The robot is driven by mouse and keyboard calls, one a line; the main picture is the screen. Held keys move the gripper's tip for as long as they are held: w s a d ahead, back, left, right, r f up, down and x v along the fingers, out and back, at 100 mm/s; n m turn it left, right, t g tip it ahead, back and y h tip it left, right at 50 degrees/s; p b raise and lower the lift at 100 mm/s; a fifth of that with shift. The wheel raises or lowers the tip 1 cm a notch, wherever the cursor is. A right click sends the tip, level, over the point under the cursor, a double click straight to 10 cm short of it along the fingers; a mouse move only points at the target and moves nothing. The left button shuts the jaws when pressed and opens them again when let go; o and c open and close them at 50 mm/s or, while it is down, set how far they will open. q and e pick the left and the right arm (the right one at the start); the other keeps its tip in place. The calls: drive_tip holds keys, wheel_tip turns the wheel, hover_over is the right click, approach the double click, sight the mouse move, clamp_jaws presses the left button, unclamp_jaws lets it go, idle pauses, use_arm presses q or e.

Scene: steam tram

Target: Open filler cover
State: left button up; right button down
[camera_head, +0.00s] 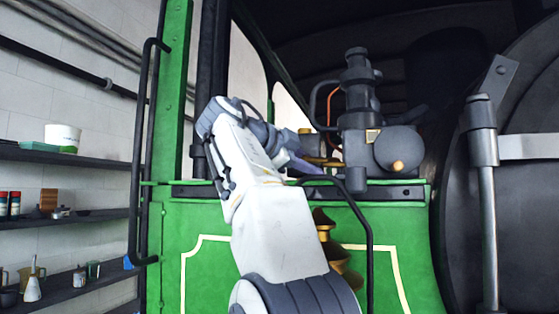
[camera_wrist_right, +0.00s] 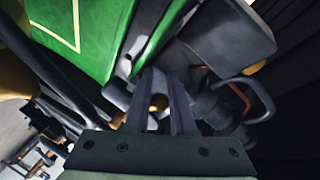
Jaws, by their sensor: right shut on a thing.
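My right gripper (camera_head: 296,158) is at the top of the green engine side, beside the brass fittings (camera_head: 318,161). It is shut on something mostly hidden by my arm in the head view. In the right wrist view the two dark fingers (camera_wrist_right: 160,100) stand close together, with a small brass knob (camera_wrist_right: 158,102) showing between them. The held part seems to be the filler cover, but its outline is not clear, and I cannot tell how far it is raised. My left gripper is not in view.
A dark pump with a round cylinder (camera_head: 399,147) stands just right of the gripper. A black handrail (camera_head: 146,140) runs up the left of the green panel (camera_head: 205,285). Dark boiler parts (camera_head: 530,220) fill the right. Shelves (camera_head: 60,156) with small items line the left wall.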

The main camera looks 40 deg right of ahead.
drive_tip(key=shift+s+d+r+m+g, duration=0.25)
drive_tip(key=shift+s+r+m+g, duration=0.05)
drive_tip(key=shift+s+r+g, duration=0.15)
drive_tip(key=c, duration=1.1)
unclamp_jaws()
drive_tip(key=o, duration=0.3)
drive_tip(key=shift+s+d+f, duration=0.1)
drive_tip(key=shift+s+d, duration=0.15)
drive_tip(key=shift+d, duration=0.05)
drive_tip(key=shift+o, duration=0.2)
drive_tip(key=shift+w+a+f, duration=0.1)
drive_tip(key=shift+w+a, duration=0.1)
drive_tip(key=shift+w, duration=0.15)
drive_tip(key=p+v, duration=0.1)
drive_tip(key=v, duration=0.9)
drive_tip(key=shift+a, duration=0.3)
